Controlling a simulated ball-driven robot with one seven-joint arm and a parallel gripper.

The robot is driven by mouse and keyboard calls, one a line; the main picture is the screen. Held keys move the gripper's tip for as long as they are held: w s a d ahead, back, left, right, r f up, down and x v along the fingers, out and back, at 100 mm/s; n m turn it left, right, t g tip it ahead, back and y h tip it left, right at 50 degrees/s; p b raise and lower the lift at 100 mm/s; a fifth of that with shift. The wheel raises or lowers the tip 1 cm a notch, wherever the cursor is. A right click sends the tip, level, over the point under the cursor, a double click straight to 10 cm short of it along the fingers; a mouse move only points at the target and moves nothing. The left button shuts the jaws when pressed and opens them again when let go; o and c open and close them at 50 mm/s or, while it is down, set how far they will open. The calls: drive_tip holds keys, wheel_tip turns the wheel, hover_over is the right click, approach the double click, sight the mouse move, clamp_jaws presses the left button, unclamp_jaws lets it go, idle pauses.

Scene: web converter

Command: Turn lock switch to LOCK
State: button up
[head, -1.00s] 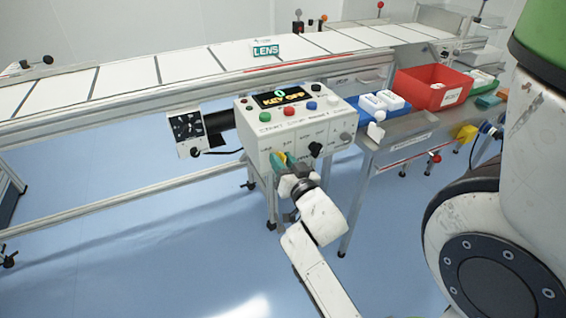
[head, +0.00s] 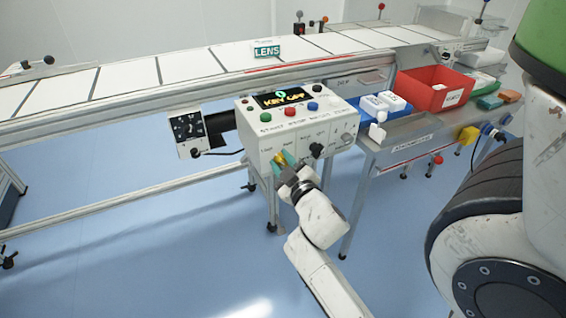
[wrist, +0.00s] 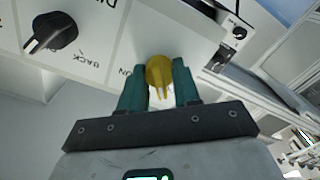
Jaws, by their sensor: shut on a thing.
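A yellow rotary switch (wrist: 159,72) sits on the front of the white control box (head: 258,150), near its left lower side. In the wrist view its pointer stands almost upright, aimed toward my palm, and "ON" is printed beside it. My gripper (wrist: 160,90) has one teal finger on each side of the switch, shut on it. In the head view the gripper (head: 284,164) partly hides the yellow switch (head: 279,166). The LOCK marking cannot be read. The box display (head: 283,98) shows "KEY OFF" in yellow.
A black knob (wrist: 50,33) marked "BACK" is beside the switch; another black knob (head: 316,150) is on the front. Coloured buttons (head: 290,111) line the top. The conveyor (head: 190,70) runs behind. A side table with a red bin (head: 432,91) stands right.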

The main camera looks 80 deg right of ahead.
drive_tip(key=shift+n, duration=1)
drive_tip(key=o, duration=1)
drive_tip(key=shift+o, duration=0.2)
drive_tip(key=b+v, duration=0.2)
drive_tip(key=v, duration=0.9)
drive_tip(key=shift+w, duration=0.1)
